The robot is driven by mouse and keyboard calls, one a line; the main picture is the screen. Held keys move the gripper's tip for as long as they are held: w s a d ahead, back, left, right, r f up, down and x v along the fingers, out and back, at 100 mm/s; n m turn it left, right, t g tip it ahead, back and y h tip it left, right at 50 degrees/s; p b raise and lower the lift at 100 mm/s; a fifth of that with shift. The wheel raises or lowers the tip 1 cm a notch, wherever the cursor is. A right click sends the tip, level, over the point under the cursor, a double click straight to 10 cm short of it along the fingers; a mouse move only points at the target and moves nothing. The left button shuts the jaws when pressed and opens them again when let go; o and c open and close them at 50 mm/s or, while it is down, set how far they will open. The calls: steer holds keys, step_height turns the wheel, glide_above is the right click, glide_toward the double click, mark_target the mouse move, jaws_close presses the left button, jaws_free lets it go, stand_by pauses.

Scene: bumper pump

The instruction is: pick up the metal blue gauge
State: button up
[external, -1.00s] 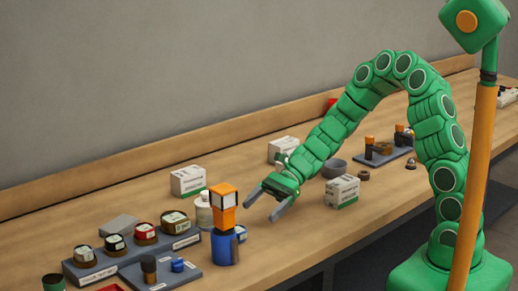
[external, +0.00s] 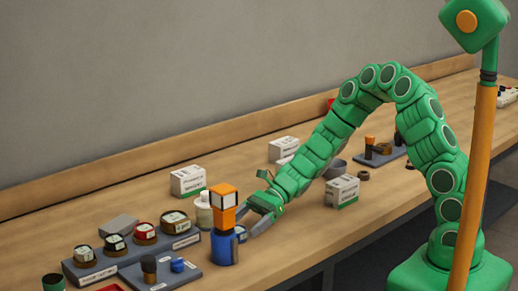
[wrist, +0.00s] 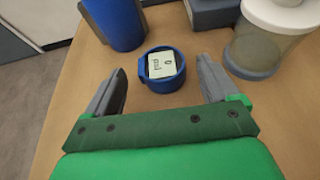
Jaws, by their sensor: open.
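The blue gauge (wrist: 165,84) lies on the table in the wrist view, a round blue ring with a pale face and dark markings. In the external view the blue gauge (external: 241,233) is mostly hidden behind the orange and blue pump and beside my fingers. My gripper (wrist: 162,90) is open, with one grey finger on each side of the gauge and a gap to each. In the external view my gripper (external: 247,222) is low by the table, just right of the pump.
The orange-topped blue pump (external: 223,228) stands close to the gauge; its blue base (wrist: 122,22) shows at the upper left in the wrist view. A white-lidded jar (wrist: 268,38) stands at the upper right. Several gauges sit on a grey rack (external: 100,270) at the left.

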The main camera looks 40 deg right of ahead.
mark_target(240, 228)
steer(key=shift+x, duration=1.85)
steer(key=shift+w, duration=0.1)
steer(key=c, duration=1.2)
